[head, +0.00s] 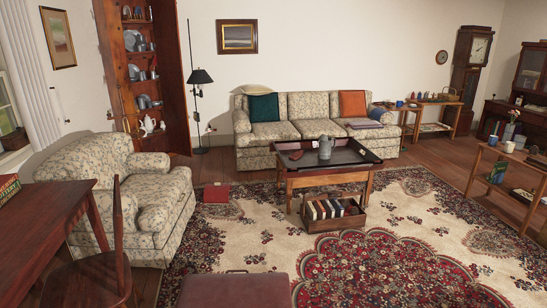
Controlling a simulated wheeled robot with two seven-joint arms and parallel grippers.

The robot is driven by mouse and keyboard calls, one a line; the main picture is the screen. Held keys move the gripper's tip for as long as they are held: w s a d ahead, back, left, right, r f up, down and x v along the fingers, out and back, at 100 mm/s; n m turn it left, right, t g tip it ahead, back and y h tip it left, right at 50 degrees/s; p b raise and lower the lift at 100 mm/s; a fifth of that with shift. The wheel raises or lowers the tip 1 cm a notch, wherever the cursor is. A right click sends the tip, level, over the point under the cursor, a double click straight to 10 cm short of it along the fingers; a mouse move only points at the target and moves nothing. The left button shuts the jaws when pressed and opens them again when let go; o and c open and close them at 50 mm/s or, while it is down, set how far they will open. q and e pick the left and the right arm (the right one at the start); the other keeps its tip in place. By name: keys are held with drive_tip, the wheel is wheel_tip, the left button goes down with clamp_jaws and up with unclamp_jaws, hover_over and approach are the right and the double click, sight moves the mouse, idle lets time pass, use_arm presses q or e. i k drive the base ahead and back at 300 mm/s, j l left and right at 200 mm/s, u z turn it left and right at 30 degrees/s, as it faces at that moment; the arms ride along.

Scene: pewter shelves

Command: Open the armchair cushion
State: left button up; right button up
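A floral armchair (160,212) stands at the left, turned toward the rug, with a seat cushion (140,187) in the same cream floral fabric. The cushion appears to lie in place on the seat, between the two arms. The wooden chair and table partly hide the armchair's near side. Neither of my grippers shows in the head view.
A dark wooden table (42,235) and wooden chair (98,275) stand at the near left. A coffee table (327,160) stands before the sofa (293,105). The patterned rug (440,235) has free room at the right.

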sight(157, 195)
drive_tip(key=i+l+z, duration=0.6)
drive_tip(key=i, duration=0.15)
drive_tip(key=i+z, duration=0.3)
drive_tip(key=i+u, duration=0.15)
drive_tip(key=i, duration=0.7)
drive_tip(key=i+l+u, duration=0.15)
drive_tip(key=i, duration=0.7)
drive_tip(key=i+u, duration=0.3)
drive_tip(key=i, duration=0.25)
drive_tip(key=i+l+u, duration=0.2)
drive_tip(key=i+u, duration=0.15)
drive_tip(key=i, duration=0.15)
drive_tip(key=i+l+u, duration=0.3)
drive_tip(key=i, duration=0.2)
drive_tip(key=i+j+u, duration=0.15)
drive_tip(key=u, duration=0.3)
drive_tip(key=i+u, duration=0.65)
drive_tip(key=u, duration=0.25)
